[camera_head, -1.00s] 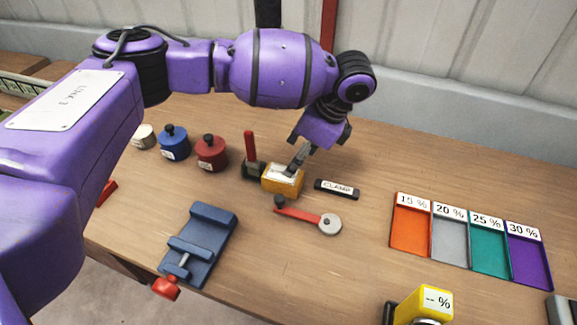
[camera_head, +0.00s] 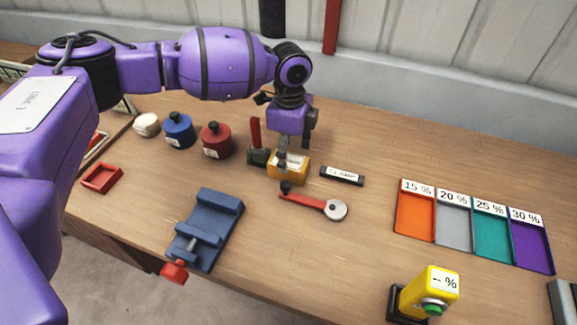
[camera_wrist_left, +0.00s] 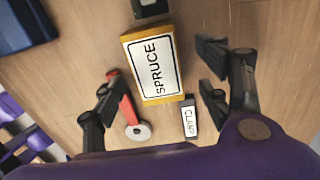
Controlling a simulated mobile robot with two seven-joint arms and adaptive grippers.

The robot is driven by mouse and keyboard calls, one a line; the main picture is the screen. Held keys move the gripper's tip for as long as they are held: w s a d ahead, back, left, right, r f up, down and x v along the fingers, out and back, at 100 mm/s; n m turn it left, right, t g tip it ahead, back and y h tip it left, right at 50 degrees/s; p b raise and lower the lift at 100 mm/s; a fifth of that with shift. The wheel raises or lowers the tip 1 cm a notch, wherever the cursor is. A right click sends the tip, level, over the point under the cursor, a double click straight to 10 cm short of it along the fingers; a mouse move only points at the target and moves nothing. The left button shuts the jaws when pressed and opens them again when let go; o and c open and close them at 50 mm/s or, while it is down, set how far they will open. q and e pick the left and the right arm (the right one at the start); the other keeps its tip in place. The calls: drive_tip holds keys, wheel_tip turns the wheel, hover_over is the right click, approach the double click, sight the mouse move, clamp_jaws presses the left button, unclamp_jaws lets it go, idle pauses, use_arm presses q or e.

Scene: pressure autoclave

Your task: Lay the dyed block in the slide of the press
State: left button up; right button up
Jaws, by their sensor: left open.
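The orange-yellow block (camera_head: 289,172) lies on the bench with a white label. In the left wrist view the label on this block (camera_wrist_left: 150,65) reads SPRUCE. My left gripper (camera_head: 286,157) is above the block, pointing down and open. In the left wrist view its fingers stand apart on either side of the block; I cannot tell whether they touch it. The blue vice-like press (camera_head: 208,230), with a screw and a red knob (camera_head: 174,272), stands at the bench's front edge. Its slide appears empty. My right gripper is not in view.
A dark stand with a red upright (camera_head: 256,140) stands beside the block. A red-armed tool (camera_head: 312,202) and a CLAMP-labelled bar (camera_head: 342,176) lie close by. Lidded pots (camera_head: 216,140) stand behind left. Percent-labelled trays (camera_head: 415,215) and a yellow meter (camera_head: 430,290) are at right.

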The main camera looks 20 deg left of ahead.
sight(289, 160)
use_arm(q)
drive_tip(key=shift+s+a+f, duration=0.1)
drive_tip(key=shift+s+f, duration=0.05)
drive_tip(key=shift+f, duration=0.4)
drive_tip(key=shift+s+f, duration=0.15)
drive_tip(key=shift+f, duration=0.4)
drive_tip(key=shift+w+f, duration=0.1)
drive_tip(key=shift+f, duration=0.35)
drive_tip(key=c, duration=1.5)
drive_tip(key=shift+r, duration=0.1)
